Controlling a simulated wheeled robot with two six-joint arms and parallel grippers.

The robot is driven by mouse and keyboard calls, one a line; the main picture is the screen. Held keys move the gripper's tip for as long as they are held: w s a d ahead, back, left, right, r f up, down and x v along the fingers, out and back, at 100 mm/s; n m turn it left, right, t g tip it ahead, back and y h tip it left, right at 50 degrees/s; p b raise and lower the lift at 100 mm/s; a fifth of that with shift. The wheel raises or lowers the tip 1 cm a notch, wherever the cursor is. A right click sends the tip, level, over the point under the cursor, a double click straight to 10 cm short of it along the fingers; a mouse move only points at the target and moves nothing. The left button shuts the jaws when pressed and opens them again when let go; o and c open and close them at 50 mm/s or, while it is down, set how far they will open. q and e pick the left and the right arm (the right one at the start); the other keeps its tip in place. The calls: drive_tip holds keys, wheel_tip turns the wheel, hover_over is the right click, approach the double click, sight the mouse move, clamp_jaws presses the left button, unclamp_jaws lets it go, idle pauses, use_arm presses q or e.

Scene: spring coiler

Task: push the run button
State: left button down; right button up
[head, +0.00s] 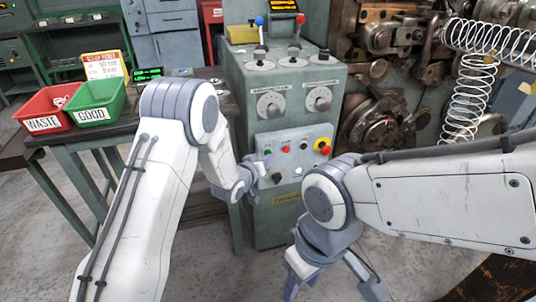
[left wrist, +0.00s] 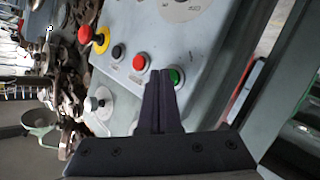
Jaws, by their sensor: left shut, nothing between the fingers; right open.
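The green button (left wrist: 176,76) sits at the end of a button row on the grey control panel (left wrist: 165,30). In the head view the green button is small and close to my left gripper (head: 265,165). In the left wrist view the shut, empty fingers of my left gripper (left wrist: 160,74) point at the panel, their tips just beside the green button and partly overlapping it. I cannot tell whether they touch it. A red button (left wrist: 140,62) and a black button (left wrist: 117,52) follow in the row. My right gripper (head: 332,286) is open and empty, low in front of the machine.
A red and yellow emergency stop (head: 323,146) is at the panel's right. Dials (head: 270,105) and levers sit above. Coiled wire (head: 475,95) hangs at the right. A red WASTE bin (head: 42,110) and green GOOD bin (head: 97,103) stand on the left table.

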use_arm(q)
drive_tip(key=shift+w, duration=0.2)
drive_tip(key=shift+s, duration=0.1)
idle(0.4)
drive_tip(key=shift+s+d, duration=0.2)
drive_tip(key=shift+s, duration=0.45)
drive_tip(key=s, duration=0.1)
drive_tip(key=s+d, duration=0.1)
drive_tip(key=s, duration=0.2)
drive_tip(key=shift+s+d+b, duration=0.25)
drive_tip(key=shift+s+b, duration=0.05)
drive_tip(key=shift+s, duration=0.1)
idle(0.5)
